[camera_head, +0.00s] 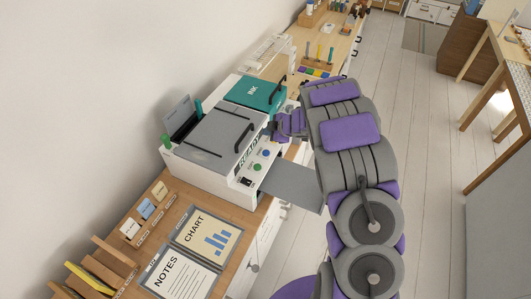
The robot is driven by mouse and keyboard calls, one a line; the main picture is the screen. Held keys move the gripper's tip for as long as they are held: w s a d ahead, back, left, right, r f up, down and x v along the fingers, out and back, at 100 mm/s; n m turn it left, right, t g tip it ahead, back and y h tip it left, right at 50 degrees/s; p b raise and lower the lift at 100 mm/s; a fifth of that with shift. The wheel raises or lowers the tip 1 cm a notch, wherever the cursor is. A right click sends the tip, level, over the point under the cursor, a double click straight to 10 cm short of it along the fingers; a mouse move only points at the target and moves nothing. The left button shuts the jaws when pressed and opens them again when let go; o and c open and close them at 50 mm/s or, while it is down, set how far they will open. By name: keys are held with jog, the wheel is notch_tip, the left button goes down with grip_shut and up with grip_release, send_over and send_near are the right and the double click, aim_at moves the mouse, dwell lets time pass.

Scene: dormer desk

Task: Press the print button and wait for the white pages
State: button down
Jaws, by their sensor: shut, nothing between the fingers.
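The white printer (192,166) stands on the desk against the wall, its grey lid (215,135) closed. Its front panel reads READY (249,152). The panel has a green button (257,167), a blue button (265,153) and a black switch (247,182). I cannot read any button labels. The grey output tray (285,184) sticks out from the front over the desk edge and looks bare; part of it may be behind my arm. My gripper (272,128) is shut and empty, near the far end of the panel, beyond the blue button. Any contact is too small to tell.
A teal INK box (254,94) with a black handle is beside the printer's far end. NOTES (178,276) and CHART (207,238) sheets lie on the near desk. Small cards and wooden racks are at left. The floor at right is open.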

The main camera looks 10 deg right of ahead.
jog(key=shift+d+f, duration=0.1)
jog(key=b, duration=0.8)
send_over(267, 154)
jog(key=f, duration=0.7)
jog(key=shift+d+f, duration=0.25)
jog(key=shift+f, duration=0.15)
jog(key=shift+w+a+f+b, duration=0.1)
jog(key=shift+a+f+b, duration=0.1)
jog(key=shift+f+b, duration=0.2)
